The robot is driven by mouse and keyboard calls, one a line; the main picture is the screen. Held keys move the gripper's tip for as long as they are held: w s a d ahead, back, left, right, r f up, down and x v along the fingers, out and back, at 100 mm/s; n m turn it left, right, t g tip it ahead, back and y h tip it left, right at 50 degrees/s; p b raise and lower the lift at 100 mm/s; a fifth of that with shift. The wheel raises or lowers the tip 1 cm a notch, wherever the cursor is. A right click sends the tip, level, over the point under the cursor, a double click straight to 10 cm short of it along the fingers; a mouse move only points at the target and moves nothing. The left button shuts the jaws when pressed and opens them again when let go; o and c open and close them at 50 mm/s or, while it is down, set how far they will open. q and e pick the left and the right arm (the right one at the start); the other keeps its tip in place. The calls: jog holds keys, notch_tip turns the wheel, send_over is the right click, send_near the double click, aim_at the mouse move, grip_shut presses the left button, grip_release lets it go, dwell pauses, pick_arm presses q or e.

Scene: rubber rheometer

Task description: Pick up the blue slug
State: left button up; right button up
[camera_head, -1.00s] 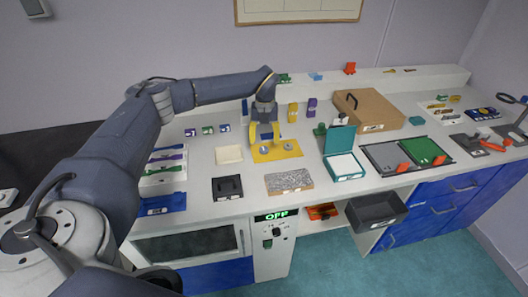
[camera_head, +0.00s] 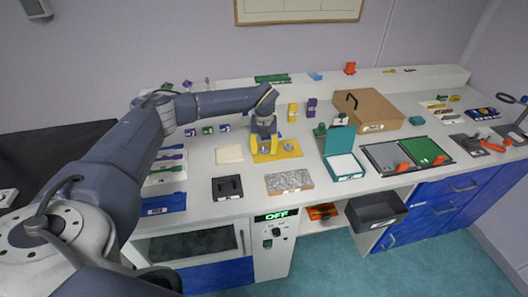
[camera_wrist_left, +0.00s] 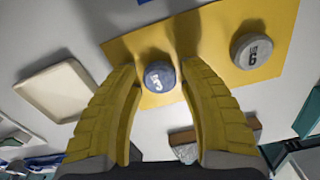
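The blue slug (camera_wrist_left: 159,76) is a short round piece with a white marking on top. It lies near the edge of the yellow mat (camera_wrist_left: 215,45). My left gripper (camera_wrist_left: 160,77) has yellow fingers, which stand open on either side of the slug, with a small gap seeming to show at each side. In the head view my left gripper (camera_head: 264,150) points down over the yellow mat (camera_head: 293,153), low and close to it, and its fingers largely hide the blue slug. My right gripper is in neither view.
A grey slug (camera_wrist_left: 252,52) lies on the same mat, just right of my left gripper. A pale shallow tray (camera_wrist_left: 57,90) is to the left. In the head view, a granite-like block (camera_head: 289,181) and a black holder (camera_head: 227,188) sit nearer the bench's front edge.

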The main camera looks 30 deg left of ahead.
pick_arm(q)
jog(key=c, duration=0.7)
jog(key=shift+c, duration=0.2)
